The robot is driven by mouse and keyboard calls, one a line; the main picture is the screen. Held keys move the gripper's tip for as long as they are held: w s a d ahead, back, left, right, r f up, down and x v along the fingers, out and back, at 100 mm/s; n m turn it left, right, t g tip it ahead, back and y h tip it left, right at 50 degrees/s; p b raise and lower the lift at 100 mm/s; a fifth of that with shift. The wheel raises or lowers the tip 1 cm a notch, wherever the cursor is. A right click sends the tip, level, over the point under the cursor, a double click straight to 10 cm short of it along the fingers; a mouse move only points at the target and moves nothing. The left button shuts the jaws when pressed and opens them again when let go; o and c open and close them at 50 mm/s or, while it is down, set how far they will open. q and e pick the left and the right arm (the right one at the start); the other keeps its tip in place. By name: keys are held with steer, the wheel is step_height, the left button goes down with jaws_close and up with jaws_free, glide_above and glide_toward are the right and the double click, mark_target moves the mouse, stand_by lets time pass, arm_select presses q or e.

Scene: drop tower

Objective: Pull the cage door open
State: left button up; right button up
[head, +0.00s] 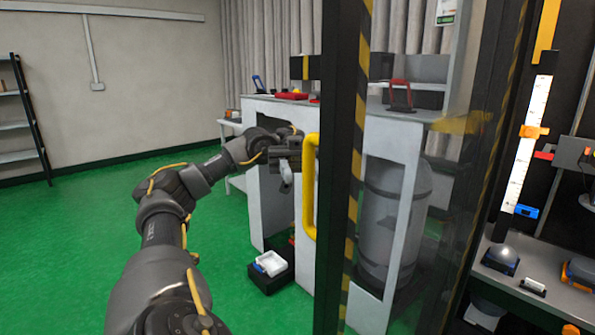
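The cage door shows as a dark upright frame (342,120) with a black-and-yellow striped edge and a see-through panel to its right. A yellow bar handle (309,190) sticks out from the left side of the frame. My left gripper (286,181) is just left of the handle's upper part, and a small gap shows between them in the picture. I cannot tell its depth relative to the handle, or whether its fingers are open or shut. My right gripper is not in view.
The drop tower's white scale (525,145) stands at the right, above a bench (520,282) with small devices. A white workbench (268,108) and a grey tank (390,215) are behind the door. A black bin (270,280) sits on the green floor, which is clear at left.

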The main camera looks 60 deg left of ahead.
arm_select(q)
steer(key=v, duration=0.5)
steer(key=shift+a+p, duration=0.15)
steer(key=shift+p, duration=0.15)
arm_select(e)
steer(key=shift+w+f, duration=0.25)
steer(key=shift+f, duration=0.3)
arm_select(q)
steer(key=shift+w, duration=0.1)
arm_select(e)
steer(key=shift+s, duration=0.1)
